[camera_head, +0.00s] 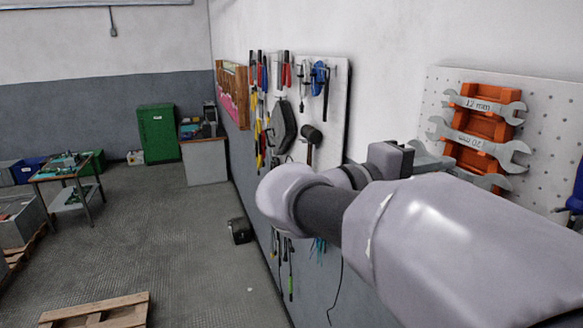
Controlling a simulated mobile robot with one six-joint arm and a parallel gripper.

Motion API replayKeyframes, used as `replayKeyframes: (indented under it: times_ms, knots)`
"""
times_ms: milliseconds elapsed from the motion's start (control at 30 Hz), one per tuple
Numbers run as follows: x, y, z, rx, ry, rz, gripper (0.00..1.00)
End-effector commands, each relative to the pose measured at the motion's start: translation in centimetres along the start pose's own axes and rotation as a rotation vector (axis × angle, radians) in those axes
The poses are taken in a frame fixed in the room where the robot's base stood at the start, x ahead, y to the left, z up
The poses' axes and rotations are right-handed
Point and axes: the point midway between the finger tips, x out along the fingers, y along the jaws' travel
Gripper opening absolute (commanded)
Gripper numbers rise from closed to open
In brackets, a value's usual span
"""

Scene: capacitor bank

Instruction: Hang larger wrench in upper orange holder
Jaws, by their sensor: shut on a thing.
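An orange holder rack (468,156) is on the white pegboard at right. A grey wrench marked "12 mm" (484,105) lies across its upper part. A larger grey wrench, whose marking reads upside down as "20 mm" (478,143), lies across it below. A third grey wrench (492,181) shows lower still, partly hidden behind my arm. My gripper (422,160) is left of the rack, by the left end of this lowest wrench, and appears shut on it. The fingertips and the exact grip are hard to make out.
My arm crosses the right foreground and covers the lower pegboard. A tool board (335,110) with pliers, screwdrivers and a mallet (311,138) hangs left of my gripper. A blue item (575,195) is at the right edge.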

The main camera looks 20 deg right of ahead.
Motion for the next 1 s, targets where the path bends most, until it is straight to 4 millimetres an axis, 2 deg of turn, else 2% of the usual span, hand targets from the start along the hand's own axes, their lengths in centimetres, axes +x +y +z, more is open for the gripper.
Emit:
replayKeyframes:
  times_ms: [233,500,1000]
  knots:
    - [2.1,-0.1,0.1,0.001,-0.001,0.001,0.00]
    - [3.5,-1.4,0.0,0.000,0.000,0.000,0.00]
    - [3.8,-1.4,0.0,0.000,0.001,0.000,0.00]
